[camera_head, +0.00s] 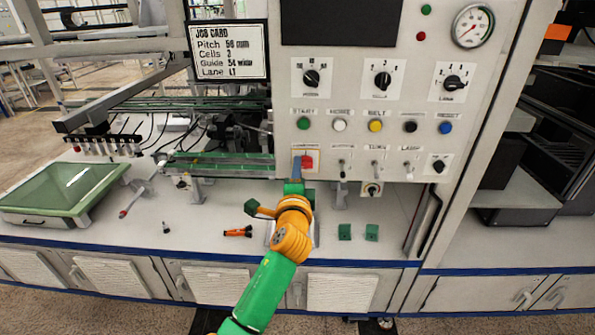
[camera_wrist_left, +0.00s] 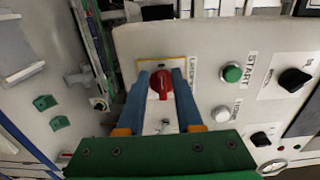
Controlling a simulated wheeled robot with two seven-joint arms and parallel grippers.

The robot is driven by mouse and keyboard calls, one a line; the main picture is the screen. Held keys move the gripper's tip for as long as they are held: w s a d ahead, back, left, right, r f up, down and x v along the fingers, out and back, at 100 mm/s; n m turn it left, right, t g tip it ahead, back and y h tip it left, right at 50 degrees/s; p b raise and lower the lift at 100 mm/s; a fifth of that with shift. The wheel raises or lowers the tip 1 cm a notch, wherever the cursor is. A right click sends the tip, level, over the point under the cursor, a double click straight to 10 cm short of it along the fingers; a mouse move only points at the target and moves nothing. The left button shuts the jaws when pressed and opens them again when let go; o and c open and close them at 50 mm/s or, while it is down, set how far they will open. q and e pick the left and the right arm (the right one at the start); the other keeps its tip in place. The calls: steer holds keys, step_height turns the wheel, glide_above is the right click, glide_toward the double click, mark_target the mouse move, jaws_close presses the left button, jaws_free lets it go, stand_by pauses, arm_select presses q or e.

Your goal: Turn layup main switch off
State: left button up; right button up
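The layup main switch (camera_head: 307,162) is a red rotary knob on a pale, yellow-edged plate at the lower left of the control panel (camera_head: 350,110). In the left wrist view the red knob (camera_wrist_left: 160,84) stands between the two blue fingertips, its handle roughly upright in that picture. My left gripper (camera_head: 297,170) is at the panel, its fingers reaching to either side of the knob. The left wrist view shows the gripper (camera_wrist_left: 161,85) open, with the fingers close beside the knob; contact is hard to tell. My right gripper is in neither view.
A row of coloured buttons, including a green one (camera_head: 303,123), sits just above the switch; small toggles (camera_head: 342,167) are to its right. A key switch (camera_head: 371,189) is below right. An orange tool (camera_head: 235,232), green blocks (camera_head: 344,232) and a green tray (camera_head: 62,190) are on the bench.

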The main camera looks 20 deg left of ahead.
arm_select(q)
steer(key=shift+s, duration=0.1)
steer(key=v, duration=0.7)
steer(key=shift+r, duration=0.1)
